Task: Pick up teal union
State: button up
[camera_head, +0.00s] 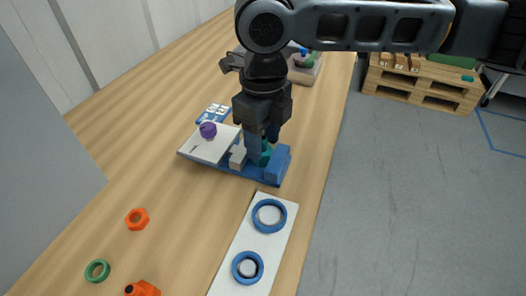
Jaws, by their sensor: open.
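The teal union (265,155) shows as a small teal patch at the blue fixture (277,167) on the wooden table. Most of it is hidden behind my gripper (262,140). My gripper points down from above, right over the union and the fixture. Its fingertips are partly lost against the blue fixture, and it is open. I cannot tell whether the fingers are around the union or just above it.
A white plate with a purple knob (208,130) lies left of the fixture. A white board with blue rings (269,215) lies in front. An orange nut (137,219) and a green ring (97,270) lie front left. A grey tray (305,68) stands behind. The table's left middle is clear.

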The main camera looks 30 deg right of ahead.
jog(key=shift+c, duration=0.5)
jog(key=c, duration=0.6)
jog(key=shift+r, duration=0.15)
